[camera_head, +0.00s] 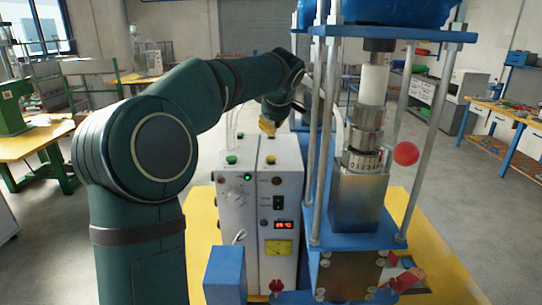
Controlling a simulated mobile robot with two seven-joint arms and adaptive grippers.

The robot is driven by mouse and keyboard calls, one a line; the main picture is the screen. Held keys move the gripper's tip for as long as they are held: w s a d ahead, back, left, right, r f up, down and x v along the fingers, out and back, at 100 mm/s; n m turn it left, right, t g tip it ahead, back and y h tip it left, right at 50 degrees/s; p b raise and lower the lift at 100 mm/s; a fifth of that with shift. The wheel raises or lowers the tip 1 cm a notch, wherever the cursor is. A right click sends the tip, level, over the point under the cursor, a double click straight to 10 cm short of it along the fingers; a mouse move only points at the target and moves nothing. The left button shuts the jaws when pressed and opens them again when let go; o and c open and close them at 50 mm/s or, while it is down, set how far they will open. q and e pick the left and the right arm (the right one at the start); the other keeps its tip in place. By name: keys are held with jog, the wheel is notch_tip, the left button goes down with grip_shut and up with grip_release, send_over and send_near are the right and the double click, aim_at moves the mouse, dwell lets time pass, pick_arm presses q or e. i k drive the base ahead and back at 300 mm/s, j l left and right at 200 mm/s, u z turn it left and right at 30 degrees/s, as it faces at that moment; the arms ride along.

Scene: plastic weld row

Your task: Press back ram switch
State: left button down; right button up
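A white control box (257,188) stands on the yellow table, left of the blue press. No readable label shows which control is the back ram switch. My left arm reaches over from the left, and its gripper end (268,126) shows as a small yellowish part above and behind the box top, apparently apart from the buttons. Its fingers are not clear. My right gripper is out of view.
The blue press (352,241) with steel columns and a metal ram stands close to the right of the box. A red ball knob (405,153) sticks out on its right. A blue block (225,275) stands in front of the box. Other workbenches are far off.

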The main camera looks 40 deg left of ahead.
aim_at(279, 201)
jog(key=k, duration=1.5)
